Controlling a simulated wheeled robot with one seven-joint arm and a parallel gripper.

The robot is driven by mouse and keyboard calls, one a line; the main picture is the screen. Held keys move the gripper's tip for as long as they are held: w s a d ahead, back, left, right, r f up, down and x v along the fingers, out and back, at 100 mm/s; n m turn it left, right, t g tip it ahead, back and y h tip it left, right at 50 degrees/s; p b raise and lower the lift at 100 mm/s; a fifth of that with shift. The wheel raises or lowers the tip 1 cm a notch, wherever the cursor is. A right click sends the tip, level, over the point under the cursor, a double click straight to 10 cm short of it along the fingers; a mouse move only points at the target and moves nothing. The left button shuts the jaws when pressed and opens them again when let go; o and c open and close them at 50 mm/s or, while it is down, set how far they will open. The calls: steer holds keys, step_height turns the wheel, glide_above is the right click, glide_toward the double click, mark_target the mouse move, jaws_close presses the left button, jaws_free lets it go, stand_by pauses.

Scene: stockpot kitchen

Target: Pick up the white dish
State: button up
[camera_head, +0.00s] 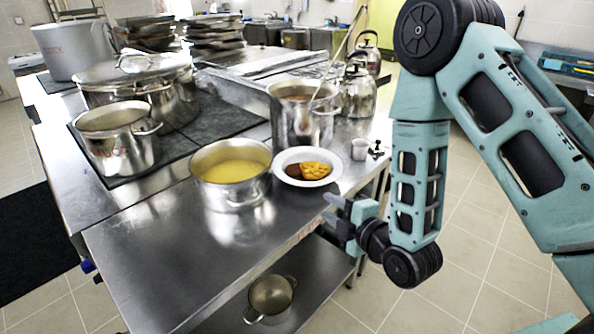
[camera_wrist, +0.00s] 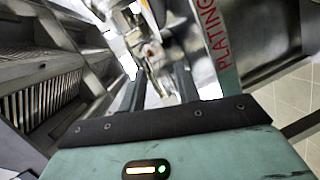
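The white dish (camera_head: 305,152) lies on the steel table near its right edge in the head view. It holds yellow and brown food. My gripper (camera_head: 330,209) is to the right and in front of the dish, beside the table edge and apart from the dish. Its two fingers are spread with nothing seen between them. In the wrist view the gripper (camera_wrist: 160,88) also shows its dark fingers apart. I cannot make out the dish in the wrist view.
A pot of yellow liquid (camera_head: 231,172) stands just left of the dish. A tall pot (camera_head: 302,122) with a utensil stands behind it. A small metal cup (camera_head: 359,149) and kettle (camera_head: 357,92) are to the right. A lower shelf bears another pot (camera_head: 270,296). The table's front is clear.

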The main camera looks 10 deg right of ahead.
mark_target(293, 182)
steer(key=b+x, duration=0.4)
steer(key=b, duration=0.6)
steer(key=shift+w+f+b, duration=0.2)
steer(key=shift+w+b, duration=0.1)
steer(key=shift+b, duration=0.05)
steer(key=shift+w+a+b, duration=0.1)
steer(key=shift+a+b, duration=0.05)
steer(key=shift+b, duration=0.75)
steer(key=x, duration=0.2)
steer(key=p+x, duration=0.1)
steer(key=x, duration=0.3)
steer(key=shift+w+a+r+p, duration=0.15)
steer(key=shift+w+r+p, duration=0.05)
steer(key=shift+p, duration=0.15)
steer(key=shift+p+x, duration=0.55)
steer(key=shift+x, duration=2.5)
steer(key=shift+c, duration=0.3)
jaws_close()
